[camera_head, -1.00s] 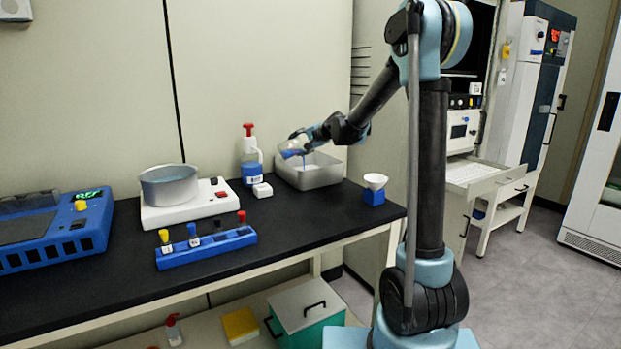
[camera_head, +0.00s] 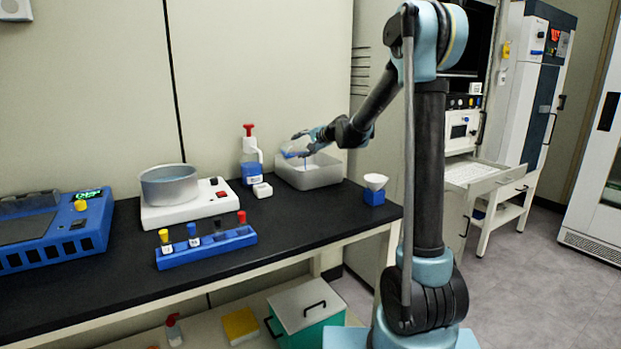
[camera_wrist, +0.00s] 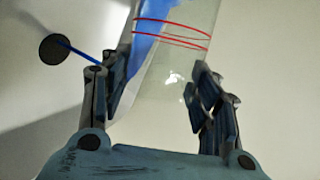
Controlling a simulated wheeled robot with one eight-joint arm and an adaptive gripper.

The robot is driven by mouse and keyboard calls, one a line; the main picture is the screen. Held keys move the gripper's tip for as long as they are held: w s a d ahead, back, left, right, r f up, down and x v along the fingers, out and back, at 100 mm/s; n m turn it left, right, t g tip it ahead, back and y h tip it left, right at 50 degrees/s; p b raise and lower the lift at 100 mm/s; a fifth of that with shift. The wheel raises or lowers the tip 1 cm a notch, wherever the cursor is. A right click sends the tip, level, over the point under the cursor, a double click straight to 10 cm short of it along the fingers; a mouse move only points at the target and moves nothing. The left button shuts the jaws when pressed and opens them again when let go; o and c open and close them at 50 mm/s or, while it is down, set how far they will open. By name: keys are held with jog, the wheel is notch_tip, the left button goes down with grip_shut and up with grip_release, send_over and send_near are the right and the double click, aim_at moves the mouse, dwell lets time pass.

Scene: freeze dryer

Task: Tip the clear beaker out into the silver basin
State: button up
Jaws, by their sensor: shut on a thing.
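The clear beaker (camera_wrist: 172,62) has red ring marks and blue liquid along one side. My gripper (camera_wrist: 158,92) is shut on it, one finger on each side. In the head view my gripper (camera_head: 304,143) holds the beaker, small and partly covered there, tilted over the silver basin (camera_head: 318,178). The basin is a rectangular open box at the back right of the black bench. Something pale shows inside it.
A blue bottle with a red top (camera_head: 251,158) stands just left of the basin. A white funnel on a blue block (camera_head: 374,189) is to its right. A hotplate with a round pan (camera_head: 170,186) and a tube rack (camera_head: 206,246) stand further left.

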jog(key=shift+w+d+f, duration=0.15)
jog(key=shift+d+f, duration=0.1)
jog(key=shift+w+d+r+m+y, duration=0.1)
jog(key=shift+w+d+m+y, duration=0.1)
jog(key=shift+m+y, duration=0.35)
jog(key=shift+w+d+m+y, duration=0.15)
jog(key=shift+m+y, duration=0.2)
jog(key=shift+m, duration=0.3)
dwell(1.6)
